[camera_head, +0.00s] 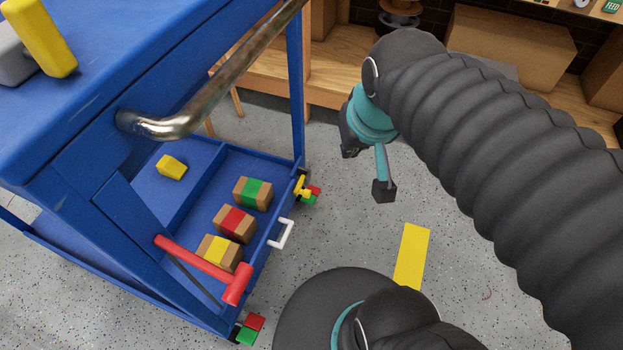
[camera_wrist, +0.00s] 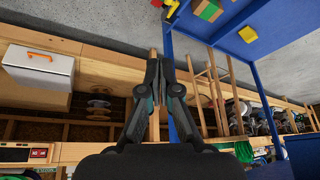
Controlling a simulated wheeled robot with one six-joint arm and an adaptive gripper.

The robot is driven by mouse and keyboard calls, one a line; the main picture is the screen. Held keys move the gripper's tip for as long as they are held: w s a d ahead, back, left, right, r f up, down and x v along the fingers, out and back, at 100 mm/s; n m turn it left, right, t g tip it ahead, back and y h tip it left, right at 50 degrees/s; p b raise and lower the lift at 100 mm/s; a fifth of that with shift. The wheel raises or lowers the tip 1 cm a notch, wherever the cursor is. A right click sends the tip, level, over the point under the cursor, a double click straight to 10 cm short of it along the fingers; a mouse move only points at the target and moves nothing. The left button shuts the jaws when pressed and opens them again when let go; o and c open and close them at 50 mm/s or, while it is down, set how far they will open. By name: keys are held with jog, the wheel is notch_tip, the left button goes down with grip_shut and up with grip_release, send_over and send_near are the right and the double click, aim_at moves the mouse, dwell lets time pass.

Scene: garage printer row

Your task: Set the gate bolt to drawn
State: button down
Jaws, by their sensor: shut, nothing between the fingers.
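A small yellow bolt (camera_head: 302,188) sits at the far front corner of the blue cart's low tray, beside a red and green marker (camera_head: 313,194). A yellow piece with red by it, likely the same bolt, shows at the top of the wrist view (camera_wrist: 171,9). From here I cannot tell the bolt's exact setting. My gripper (camera_wrist: 158,62) is shut and empty, fingers together. In the head view it hangs above and right of the bolt, apart from it, with its fingertips partly hidden.
The blue cart (camera_head: 75,110) has a metal push bar (camera_head: 220,85), a red lever (camera_head: 205,262), a white gate handle (camera_head: 282,234) and striped blocks (camera_head: 253,193) in its tray. A wooden bench (camera_head: 345,55) stands behind. Speckled floor with a yellow strip (camera_head: 411,256) is open to the right.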

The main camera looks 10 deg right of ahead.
jog(key=w+f+m+g, duration=0.1)
jog(key=w+f+g, duration=0.15)
jog(key=w, duration=0.35)
jog(key=w+d+f+m+g+y, duration=0.1)
jog(key=w+f, duration=0.2)
jog(key=w, duration=0.4)
jog(key=w+f+m+g, duration=0.1)
jog(key=w+f, duration=0.2)
jog(key=w, duration=0.3)
jog(key=w+f+m+g, duration=0.1)
jog(key=w+f, duration=0.2)
jog(key=f, duration=0.4)
jog(key=w+d+f+m+g+y, duration=0.1)
jog(key=w+f, duration=0.2)
jog(key=f, duration=0.4)
jog(key=w+d+f+m+g+b, duration=0.1)
jog(key=w+f+g, duration=0.1)
jog(key=w+f, duration=0.2)
notch_tip(320, 180, down, 3)
jog(key=shift+f, duration=0.15)
